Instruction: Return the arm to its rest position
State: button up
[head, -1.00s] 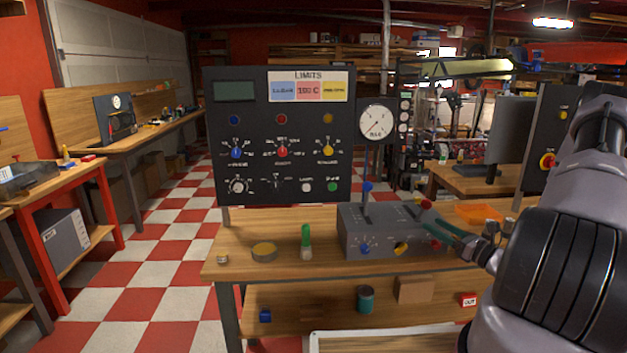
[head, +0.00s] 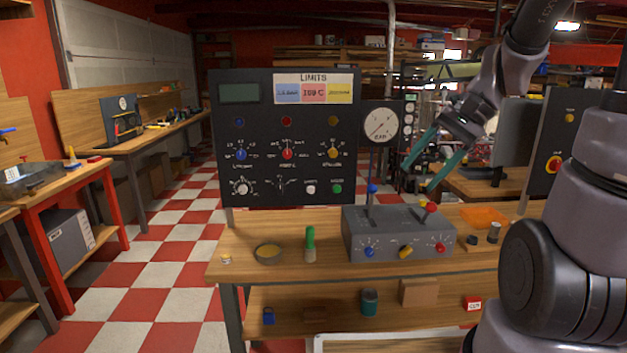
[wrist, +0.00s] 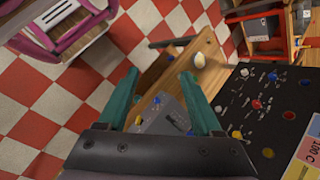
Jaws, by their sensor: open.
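My gripper (head: 430,160) is in the upper right of the head view, raised above the bench. Its two teal fingers are apart with nothing between them. In the wrist view the open fingers (wrist: 160,105) point toward the bench. The grey control box (head: 400,236) sits below the gripper on the wooden bench (head: 235,245), with blue, yellow and red knobs on its front and a red-tipped lever on top. The gripper is clear of the box. The box also shows between the fingers in the wrist view (wrist: 160,112).
The dark LIMITS panel (head: 285,150) stands at the back of the bench, left of a round gauge (head: 381,125). A green-topped item (head: 310,243) and a shallow round dish (head: 268,253) stand at the front left. A monitor (head: 515,130) is behind the arm. Checkered floor lies open at left.

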jog(key=s+d+r+n+t+h, duration=0.1)
jog(key=s+r+n+t+h, duration=0.1)
jog(key=r, duration=0.3)
jog(key=s+d+r+n+t+h, duration=0.1)
jog(key=s+d+r+t+h, duration=0.1)
jog(key=s+r+t, duration=0.1)
notch_tip(320, 180, up, 3)
jog(key=shift+f+n+t+h, duration=0.1)
jog(key=shift+n+t+h, duration=0.3)
jog(key=shift+t, duration=0.3)
